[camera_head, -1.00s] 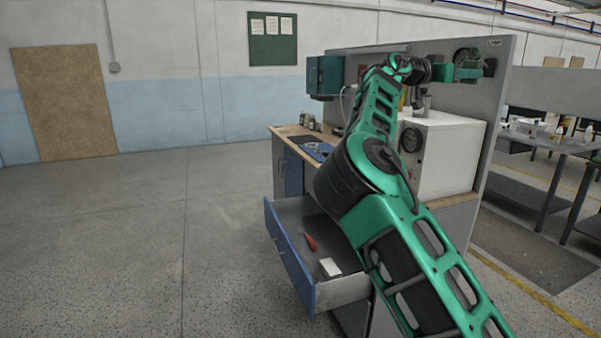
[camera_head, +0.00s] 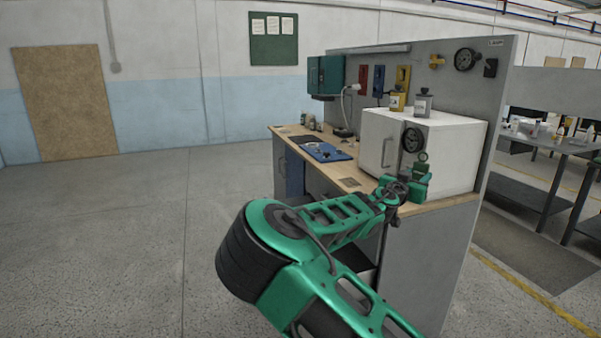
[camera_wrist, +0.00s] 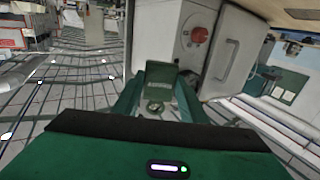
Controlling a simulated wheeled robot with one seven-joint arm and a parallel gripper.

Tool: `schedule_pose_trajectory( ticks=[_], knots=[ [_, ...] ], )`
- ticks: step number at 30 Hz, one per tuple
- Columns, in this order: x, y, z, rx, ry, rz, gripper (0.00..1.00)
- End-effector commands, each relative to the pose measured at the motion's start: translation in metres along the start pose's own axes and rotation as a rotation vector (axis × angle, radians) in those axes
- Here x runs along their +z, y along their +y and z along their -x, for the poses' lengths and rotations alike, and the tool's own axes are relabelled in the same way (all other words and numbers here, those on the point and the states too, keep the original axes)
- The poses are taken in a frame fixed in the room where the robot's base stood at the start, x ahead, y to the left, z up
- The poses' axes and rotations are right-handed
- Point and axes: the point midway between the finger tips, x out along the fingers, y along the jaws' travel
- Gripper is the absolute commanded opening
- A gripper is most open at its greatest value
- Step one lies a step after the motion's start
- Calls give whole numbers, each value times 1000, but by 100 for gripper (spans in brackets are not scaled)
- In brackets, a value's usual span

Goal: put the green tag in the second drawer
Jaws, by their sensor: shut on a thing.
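My gripper (camera_head: 412,184) is in front of the white cabinet on the bench, above the worktop's right end. It is shut on a small dark green piece, which I take to be the green tag (camera_head: 422,168). In the wrist view the tag (camera_wrist: 160,74) stands between the fingers of my gripper (camera_wrist: 158,98), with a small pale label on it. The drawers under the worktop are mostly hidden behind my arm, so I cannot tell how the open drawer stands now.
The white cabinet (camera_head: 382,138) with a handle and round dial is close behind my gripper. A blue mat (camera_head: 326,152) with small parts lies on the worktop (camera_head: 350,172). The floor at left is clear.

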Motion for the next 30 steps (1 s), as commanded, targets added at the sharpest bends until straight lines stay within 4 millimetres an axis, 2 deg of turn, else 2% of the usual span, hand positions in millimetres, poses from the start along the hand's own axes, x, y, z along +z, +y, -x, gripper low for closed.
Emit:
schedule_pose_trajectory(
  ticks=[1,3,9,12,15,20,30],
  knots=[
    [20,2,14,-37,-3,8,16],
    [41,3,31,-95,-2,7,16],
    [102,18,87,-257,-2,13,16],
    [125,27,115,-328,0,16,16],
    [139,34,133,-371,1,14,16],
    [150,41,149,-406,2,9,16],
    [155,45,156,-420,-1,-2,16]
  ],
)
